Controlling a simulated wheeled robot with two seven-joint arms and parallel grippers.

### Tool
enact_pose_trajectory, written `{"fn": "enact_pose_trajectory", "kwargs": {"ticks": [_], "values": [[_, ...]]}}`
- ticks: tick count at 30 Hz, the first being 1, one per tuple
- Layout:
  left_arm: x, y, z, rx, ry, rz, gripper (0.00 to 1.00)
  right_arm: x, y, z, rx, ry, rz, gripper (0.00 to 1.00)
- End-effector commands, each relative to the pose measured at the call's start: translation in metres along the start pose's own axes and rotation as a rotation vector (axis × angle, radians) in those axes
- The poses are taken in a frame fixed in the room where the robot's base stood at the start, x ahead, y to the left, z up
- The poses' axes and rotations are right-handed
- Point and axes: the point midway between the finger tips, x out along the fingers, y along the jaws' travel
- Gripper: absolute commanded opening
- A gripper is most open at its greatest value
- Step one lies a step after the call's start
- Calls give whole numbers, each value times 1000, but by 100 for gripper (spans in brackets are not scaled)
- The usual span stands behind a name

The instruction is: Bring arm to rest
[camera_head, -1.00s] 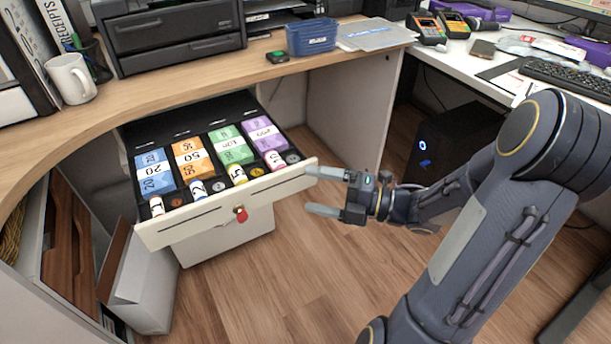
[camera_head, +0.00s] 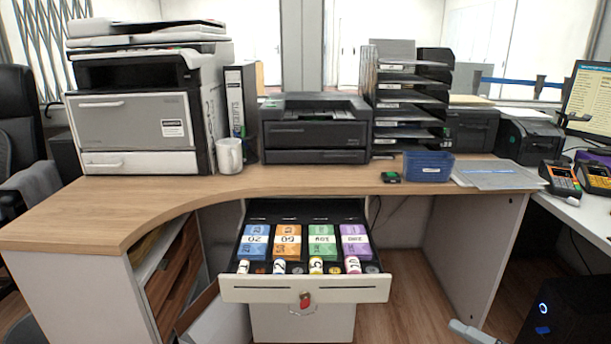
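The cash drawer (camera_head: 305,290) stands pulled out below the wooden counter, with a red key or tag (camera_head: 305,299) at the lock on its front. It holds blue, orange, green and purple note bundles with coin rolls in front of them. Of my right arm, only a grey finger tip of the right gripper (camera_head: 472,332) shows at the bottom edge, right of the drawer and apart from it. The rest of that gripper is out of the picture, so its opening cannot be judged. My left arm and gripper are not in view.
The counter (camera_head: 330,180) carries a large printer (camera_head: 140,120), a white mug (camera_head: 229,155), a black printer (camera_head: 315,128), a blue bin (camera_head: 428,166) and papers (camera_head: 495,174). Card terminals (camera_head: 562,180) stand on the right desk. A black computer case (camera_head: 565,315) is at lower right.

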Motion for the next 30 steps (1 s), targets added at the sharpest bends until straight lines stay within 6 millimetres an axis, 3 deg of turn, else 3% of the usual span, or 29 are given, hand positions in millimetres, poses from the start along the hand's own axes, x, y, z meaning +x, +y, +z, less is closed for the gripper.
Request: {"fn": "enact_pose_trajectory", "kwargs": {"ticks": [12, 17, 21, 25, 30], "values": [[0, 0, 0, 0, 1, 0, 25, 9, 14, 48, 144, -338, -126, 88], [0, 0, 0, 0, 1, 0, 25, 0, 24, 68, 291, -549, -147, 88], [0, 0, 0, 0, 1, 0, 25, -20, 34, 76, 536, -790, -128, 88], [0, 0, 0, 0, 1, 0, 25, -46, 30, 54, 926, -1021, -78, 88], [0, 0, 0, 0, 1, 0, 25, -63, 9, -6, 1433, -1168, -67, 88]]}}
